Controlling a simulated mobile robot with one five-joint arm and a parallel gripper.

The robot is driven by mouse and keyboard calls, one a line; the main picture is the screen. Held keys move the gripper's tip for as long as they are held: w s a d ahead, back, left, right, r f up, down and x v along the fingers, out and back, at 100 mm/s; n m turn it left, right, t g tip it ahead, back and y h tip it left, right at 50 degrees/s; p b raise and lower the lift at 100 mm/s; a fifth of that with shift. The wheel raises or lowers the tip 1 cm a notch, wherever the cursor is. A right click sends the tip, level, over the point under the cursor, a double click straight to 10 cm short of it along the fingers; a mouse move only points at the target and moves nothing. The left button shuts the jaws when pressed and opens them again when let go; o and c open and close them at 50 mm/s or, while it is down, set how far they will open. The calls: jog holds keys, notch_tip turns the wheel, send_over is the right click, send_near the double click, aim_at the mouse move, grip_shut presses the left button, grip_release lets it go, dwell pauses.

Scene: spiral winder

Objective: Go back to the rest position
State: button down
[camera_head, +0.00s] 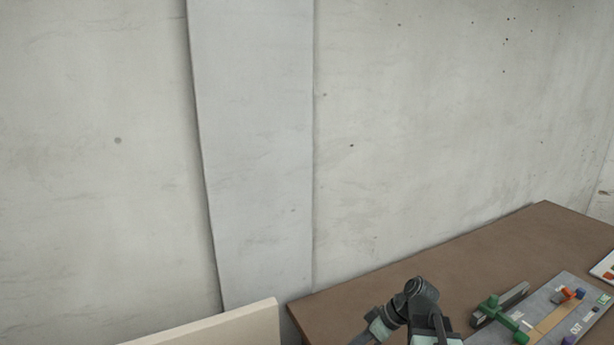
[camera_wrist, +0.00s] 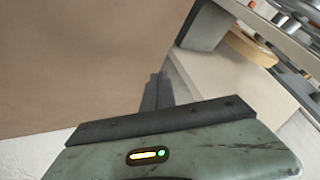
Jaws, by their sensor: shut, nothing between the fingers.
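My gripper (camera_wrist: 157,90) shows in the wrist view with its dark fingers together and nothing between them. It points past the brown table (camera_wrist: 80,60), which fills the left of that view. In the head view my arm is folded at the bottom, in front of the brown table top (camera_head: 430,262). The gripper's fingertips cannot be made out there.
A grey board (camera_head: 590,285) with a green-handled part (camera_head: 492,303) and small red and blue pieces lies on the table at the right. A pale panel (camera_head: 210,332) stands at the lower left. A tape-like ring (camera_wrist: 250,48) sits on a pale shelf (camera_wrist: 225,75). A concrete wall rises behind.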

jog(key=s+a+h, duration=0.1)
jog(key=s+a+f+m+h, duration=0.1)
jog(key=a+f+m+g+h, duration=0.1)
jog(key=a, duration=0.1)
jog(key=shift+s+p, duration=0.35)
jog(key=shift+s, duration=0.05)
jog(key=d+m+h, duration=0.1)
jog(key=d+m, duration=0.1)
jog(key=d+f+m+h, duration=0.1)
jog(key=d+m, duration=0.1)
jog(key=m, duration=0.1)
jog(key=s+d+m+h, duration=0.1)
jog(key=d+m+h, duration=0.1)
jog(key=d, duration=0.1)
jog(key=shift+f+m, duration=0.3)
jog(key=shift+w+d+m, duration=0.1)
jog(key=shift+m, duration=0.7)
